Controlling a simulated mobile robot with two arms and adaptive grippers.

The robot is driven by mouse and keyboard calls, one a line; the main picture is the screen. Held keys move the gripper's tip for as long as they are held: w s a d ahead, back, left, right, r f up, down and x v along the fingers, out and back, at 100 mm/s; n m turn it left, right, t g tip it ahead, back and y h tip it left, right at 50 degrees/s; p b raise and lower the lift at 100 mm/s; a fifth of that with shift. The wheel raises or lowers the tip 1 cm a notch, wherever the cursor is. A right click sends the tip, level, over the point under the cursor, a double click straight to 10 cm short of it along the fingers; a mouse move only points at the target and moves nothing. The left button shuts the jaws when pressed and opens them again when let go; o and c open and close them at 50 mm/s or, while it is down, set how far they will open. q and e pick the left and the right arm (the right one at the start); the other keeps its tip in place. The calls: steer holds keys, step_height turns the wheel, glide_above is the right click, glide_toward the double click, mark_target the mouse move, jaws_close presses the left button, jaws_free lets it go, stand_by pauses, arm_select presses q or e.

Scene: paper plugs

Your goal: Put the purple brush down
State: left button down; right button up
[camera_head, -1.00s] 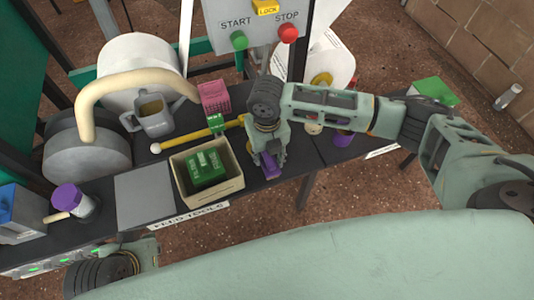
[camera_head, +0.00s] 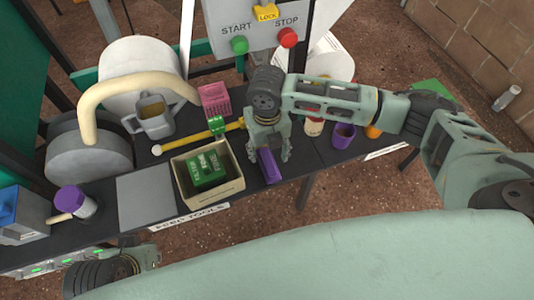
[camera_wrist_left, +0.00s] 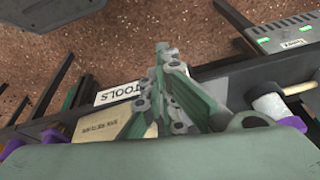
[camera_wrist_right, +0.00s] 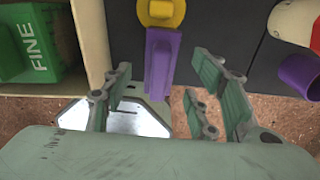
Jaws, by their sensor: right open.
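The purple brush (camera_head: 269,167) lies on the dark table near its front edge, just right of the cardboard box. In the right wrist view, its purple handle (camera_wrist_right: 160,62) points toward my gripper and a yellow part (camera_wrist_right: 160,13) is at the far end. My right gripper (camera_head: 269,157) is open around the brush handle, with a gap on both sides. It also shows in the right wrist view (camera_wrist_right: 163,80), with fingers apart. My left gripper (camera_head: 150,256) is low at the left, off the table front; its fingers look closed together in the left wrist view (camera_wrist_left: 166,50).
A pink basket (camera_head: 215,99), a grey watering can (camera_head: 154,114) and a yellow bar (camera_head: 195,137) lie behind. A purple cup (camera_head: 343,136) stands right. A grey plate (camera_head: 146,194) is left of the box.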

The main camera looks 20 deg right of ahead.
mark_target(267, 156)
step_height(267, 156, up, 5)
steer(key=shift+f+p, duration=0.15)
steer(key=shift+p, duration=0.4)
arm_select(q)
steer(key=x, duration=0.4)
steer(key=shift+w+p, duration=0.1)
steer(key=shift+p, duration=0.3)
arm_select(e)
step_height(267, 156, up, 4)
steer(key=shift+f, duration=0.15)
arm_select(q)
steer(key=shift+d, duration=0.1)
arm_select(e)
steer(key=shift+s+a, duration=0.1)
